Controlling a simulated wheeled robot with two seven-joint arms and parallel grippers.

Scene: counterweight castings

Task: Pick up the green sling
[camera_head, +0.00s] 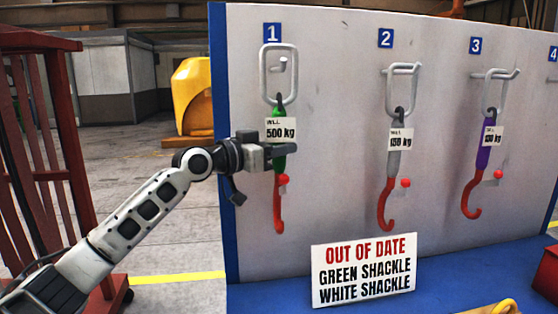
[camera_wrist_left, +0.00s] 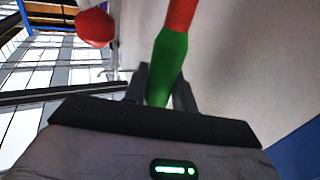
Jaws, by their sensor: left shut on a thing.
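The green sling (camera_head: 279,159) hangs at position 1 on the white board, below a metal ring (camera_head: 278,75) on a peg. It has a green body, a red hook (camera_head: 278,208) at its lower end and a label reading 500 kg (camera_head: 281,130). My left gripper (camera_head: 282,152) is at the green part, just below the label, shut on it. In the left wrist view the green part (camera_wrist_left: 167,66) runs between the fingers, with the red part above it in the picture. My right gripper is not in view.
A grey sling (camera_head: 393,160) hangs at position 2 and a purple sling (camera_head: 483,157) at position 3. Red balls (camera_head: 405,183) sit beside the slings. A sign (camera_head: 364,270) reads out of date, green shackle, white shackle. A red wooden rack (camera_head: 50,150) stands left.

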